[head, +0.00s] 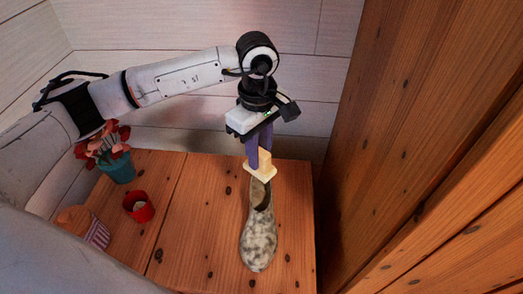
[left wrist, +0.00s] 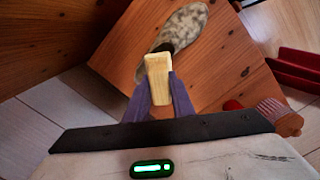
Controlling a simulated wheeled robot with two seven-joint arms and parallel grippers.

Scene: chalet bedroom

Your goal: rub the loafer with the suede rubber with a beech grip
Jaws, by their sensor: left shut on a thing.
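The loafer (head: 258,242), mottled grey and cream, lies on the wooden table top with its opening toward the back; in the left wrist view it shows at the top (left wrist: 184,24). My left gripper (head: 260,156) has purple fingers and is shut on the suede rubber (head: 262,166), a pale yellowish block. The left wrist view shows the rubber (left wrist: 158,72) between the fingers (left wrist: 158,88). The rubber is at the heel end of the loafer and overlaps it in both views; I cannot tell whether they touch. My right gripper is not in view.
A tall wooden panel (head: 420,130) rises to the right. The table (head: 205,225) is bare between cup and loafer.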

